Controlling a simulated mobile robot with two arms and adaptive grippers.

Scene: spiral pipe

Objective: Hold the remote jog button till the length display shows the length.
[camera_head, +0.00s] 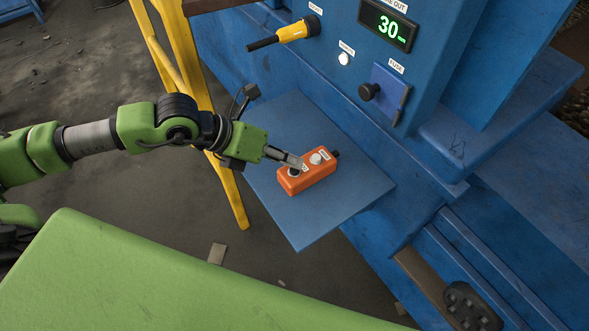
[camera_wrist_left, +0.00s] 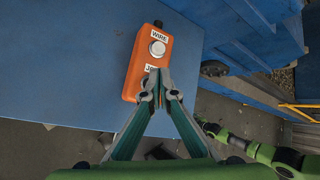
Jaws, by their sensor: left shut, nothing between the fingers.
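The orange remote (camera_head: 318,178) lies on a blue shelf (camera_head: 300,222), with a pale button (camera_head: 316,158) at its far end and a dark button (camera_head: 293,173) at its near end. In the left wrist view the remote (camera_wrist_left: 134,80) shows a "WIRE" label by the pale button (camera_wrist_left: 157,48) and a partly hidden "JO..." label by the other. My left gripper (camera_head: 298,163) is shut and empty, its tips (camera_wrist_left: 160,78) over the dark button's end. I cannot tell whether they press it. The display (camera_head: 387,25) reads a green 30; its label is cut off. My right gripper is out of view.
The blue machine panel carries a yellow-and-black handle (camera_head: 292,32), a small white button (camera_head: 344,59) and a fuse box (camera_head: 388,93) with a black knob. A yellow frame (camera_head: 182,50) stands behind my left arm. The shelf around the remote is clear.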

